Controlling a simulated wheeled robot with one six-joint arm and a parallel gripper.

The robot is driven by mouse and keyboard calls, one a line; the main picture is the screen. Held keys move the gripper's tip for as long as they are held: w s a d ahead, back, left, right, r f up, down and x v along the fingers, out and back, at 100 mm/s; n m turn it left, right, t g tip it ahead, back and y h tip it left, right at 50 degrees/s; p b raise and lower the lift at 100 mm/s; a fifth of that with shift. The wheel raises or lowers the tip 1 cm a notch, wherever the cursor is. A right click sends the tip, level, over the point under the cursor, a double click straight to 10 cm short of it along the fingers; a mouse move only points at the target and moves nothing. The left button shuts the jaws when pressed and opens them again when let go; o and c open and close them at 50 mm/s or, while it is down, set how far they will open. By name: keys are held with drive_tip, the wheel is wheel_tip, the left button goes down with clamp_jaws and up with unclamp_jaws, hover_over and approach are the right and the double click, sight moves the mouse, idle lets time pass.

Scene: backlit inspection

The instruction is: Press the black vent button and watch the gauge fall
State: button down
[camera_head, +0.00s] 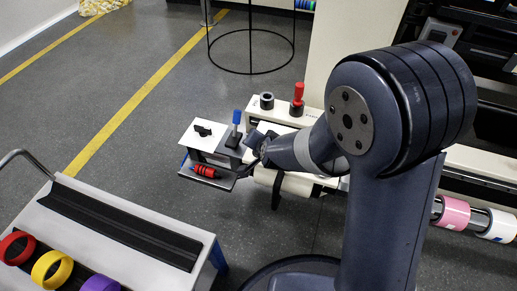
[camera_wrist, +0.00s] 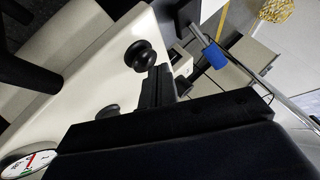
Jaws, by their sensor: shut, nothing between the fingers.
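In the wrist view a round black mushroom-shaped button (camera_wrist: 145,57) stands on a white panel (camera_wrist: 80,70). A second dark round knob (camera_wrist: 108,110) shows lower left, partly hidden behind my gripper. I cannot tell by label which is the vent button. My gripper (camera_wrist: 157,80) is shut and empty, its tips close beside the upper button; I cannot tell whether they touch. The gauge (camera_wrist: 25,162) shows at the lower left edge, a white dial with red and green marks, partly cut off. Its needle reading is too small to tell. In the head view my arm hides these buttons and the gauge.
A blue-handled lever (camera_head: 237,117) and a black knob (camera_head: 203,130) are on the white unit left of my gripper. A red-banded object (camera_head: 203,171) lies on its front shelf. A red-topped fitting (camera_head: 298,92) stands behind. Colored rings lie on a bench (camera_head: 110,210) at lower left.

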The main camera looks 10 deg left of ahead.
drive_tip(key=shift+f+b, duration=0.4)
idle(0.5)
drive_tip(key=shift+r, duration=0.15)
drive_tip(key=shift+r+p, duration=0.7)
drive_tip(key=shift+p, duration=0.1)
wheel_tip(320, 180, up, 5)
drive_tip(key=p, duration=0.5)
drive_tip(key=shift+f, duration=0.1)
idle(0.7)
